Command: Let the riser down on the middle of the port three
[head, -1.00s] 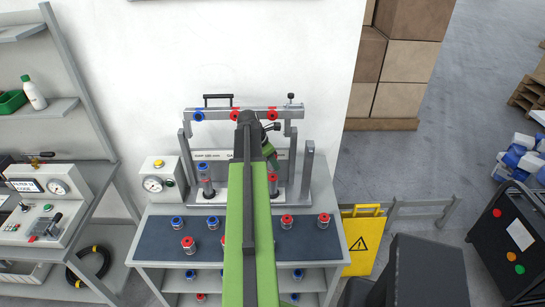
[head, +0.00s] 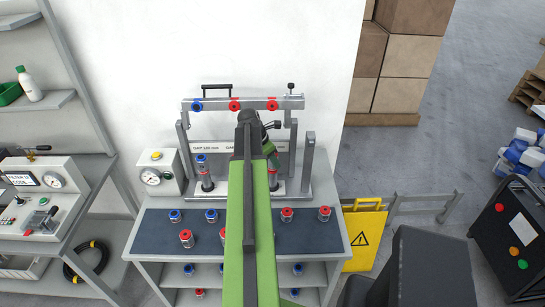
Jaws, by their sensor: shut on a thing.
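My gripper (head: 272,158) is past the end of my green arm, at the right part of the test stand (head: 309,160). It is shut on a riser with a red ring (head: 273,173), largely hidden by the arm and gripper. The riser is over or at the rightmost lower port, port three (head: 278,187); I cannot tell whether they touch. A blue-topped riser (head: 202,170) stands upright on the left port. The middle port is hidden behind my arm.
A top bar (head: 215,104) with one blue and two red couplings spans the stand. Several blue and red fittings stand on the dark mat (head: 155,240) in front. A gauge box (head: 158,174) is left of the stand, and a yellow sign (head: 363,240) is at the right.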

